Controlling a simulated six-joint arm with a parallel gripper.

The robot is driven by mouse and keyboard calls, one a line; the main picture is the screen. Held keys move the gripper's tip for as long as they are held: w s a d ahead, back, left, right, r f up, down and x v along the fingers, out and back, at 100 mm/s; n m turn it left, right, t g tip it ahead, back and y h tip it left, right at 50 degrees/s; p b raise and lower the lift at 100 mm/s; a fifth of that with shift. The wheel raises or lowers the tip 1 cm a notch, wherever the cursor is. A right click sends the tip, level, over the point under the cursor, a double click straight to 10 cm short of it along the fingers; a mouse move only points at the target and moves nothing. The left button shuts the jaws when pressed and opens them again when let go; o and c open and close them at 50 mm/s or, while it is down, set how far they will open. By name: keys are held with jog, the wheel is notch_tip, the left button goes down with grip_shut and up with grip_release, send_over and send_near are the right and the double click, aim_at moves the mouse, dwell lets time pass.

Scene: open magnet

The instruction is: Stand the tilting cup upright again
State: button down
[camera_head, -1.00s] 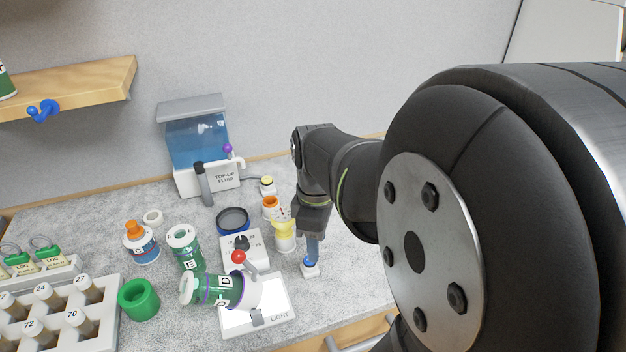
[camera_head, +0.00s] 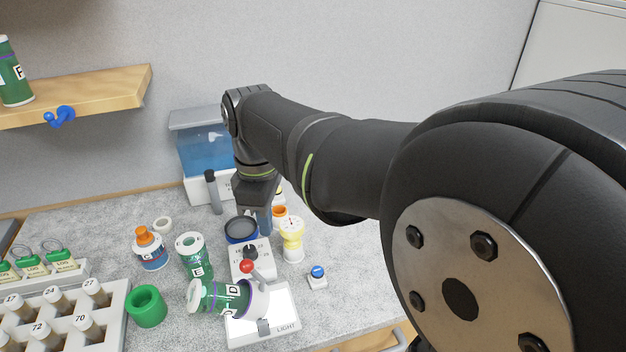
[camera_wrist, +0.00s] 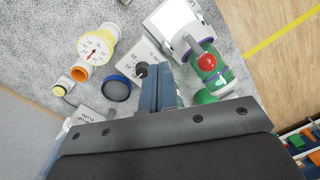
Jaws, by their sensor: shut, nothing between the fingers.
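The tilting cup, green with a white end and a letter D (camera_head: 222,297), lies on its side at the left of the white light panel (camera_head: 283,322). In the wrist view the cup (camera_wrist: 208,76) is partly hidden behind the red lever knob (camera_wrist: 207,62). My gripper (camera_head: 264,230) is shut and empty above the bench, near the black dial box (camera_head: 240,268) and behind the cup. In the wrist view its blue-grey fingers (camera_wrist: 158,80) are apart from the cup, to its left.
A yellow gauge (camera_head: 292,240) and blue button (camera_head: 317,273) stand right. A blue-rimmed dish (camera_head: 240,229) is beside my fingers. Front-right bench is clear.

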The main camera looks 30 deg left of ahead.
jog(key=s+a+r+n, duration=0.1)
jog(key=s+a+r, duration=0.5)
jog(key=s+r, duration=0.2)
jog(key=shift+s+a+r+n, duration=0.3)
jog(key=shift+s+a+r, duration=0.05)
jog(key=shift+s, duration=0.25)
jog(key=f, duration=0.9)
jog(key=shift+s+d+f, duration=0.2)
jog(key=shift+d+f, duration=0.05)
jog(key=shift+d, duration=0.1)
jog(key=d, duration=0.1)
jog(key=w+d+f, duration=0.1)
jog(key=shift+w+d, duration=0.15)
jog(key=shift+d, duration=0.15)
jog(key=shift+w+d+f, duration=0.15)
jog(key=shift+w+d, duration=0.05)
jog(key=shift+d, duration=0.25)
